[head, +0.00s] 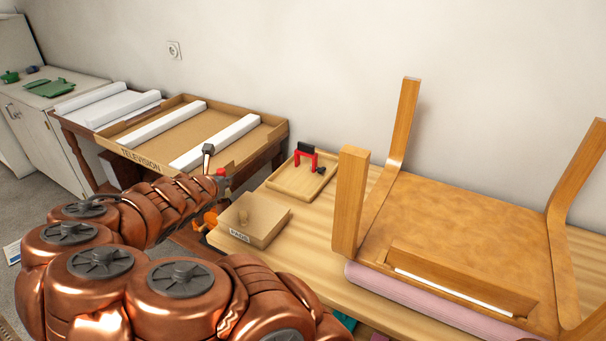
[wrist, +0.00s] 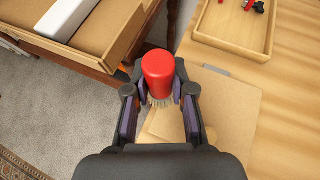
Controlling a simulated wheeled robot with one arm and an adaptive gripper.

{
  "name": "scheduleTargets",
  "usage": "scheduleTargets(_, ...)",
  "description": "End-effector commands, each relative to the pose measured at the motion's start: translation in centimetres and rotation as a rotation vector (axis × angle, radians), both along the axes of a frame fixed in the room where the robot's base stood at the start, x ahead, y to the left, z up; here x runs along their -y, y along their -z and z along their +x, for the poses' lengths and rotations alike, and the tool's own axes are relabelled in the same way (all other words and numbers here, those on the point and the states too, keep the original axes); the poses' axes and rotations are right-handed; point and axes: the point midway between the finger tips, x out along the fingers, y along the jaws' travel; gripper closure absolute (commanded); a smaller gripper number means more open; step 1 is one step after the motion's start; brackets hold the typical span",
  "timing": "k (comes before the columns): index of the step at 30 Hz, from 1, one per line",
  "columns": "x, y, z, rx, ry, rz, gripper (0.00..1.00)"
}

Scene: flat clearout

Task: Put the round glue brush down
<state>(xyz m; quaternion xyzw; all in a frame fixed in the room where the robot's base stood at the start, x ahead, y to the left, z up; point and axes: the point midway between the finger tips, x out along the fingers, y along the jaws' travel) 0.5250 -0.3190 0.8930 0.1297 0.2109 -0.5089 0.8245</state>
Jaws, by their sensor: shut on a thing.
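The round glue brush (wrist: 158,72) has a red rounded body with pale bristles below it. My gripper (wrist: 159,92) is shut on it, with one dark finger on each side. In the head view the red of the brush (head: 220,172) shows small at the end of my copper arm, beside my gripper (head: 213,164). The brush is held up near the left end of the wooden table (head: 320,256). The wrist view shows the floor and a cardboard box (wrist: 228,110) beneath and beside it.
The cardboard box (head: 262,210), with a small label, sits on the table's left end. Behind it a wooden tray (head: 290,181) holds a red and black tool (head: 306,155). An upturned chair (head: 460,220) fills the right. A television carton (head: 150,157) stands left on another table.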

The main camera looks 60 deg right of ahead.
Motion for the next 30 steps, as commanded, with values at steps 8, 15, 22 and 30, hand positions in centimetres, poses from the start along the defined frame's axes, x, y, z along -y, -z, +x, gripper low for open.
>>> scheduleTargets(8,10.2,2.7,-10.6,-0.002,0.336,0.003,1.0)
scheduleTargets(15,15.1,3.9,-18.5,0.001,0.546,0.002,1.0)
scheduleTargets(22,16.5,4.3,-21.2,0.003,0.618,0.001,1.0)
scheduleTargets(30,18.2,4.6,-18.0,0.003,0.616,0.007,1.0)
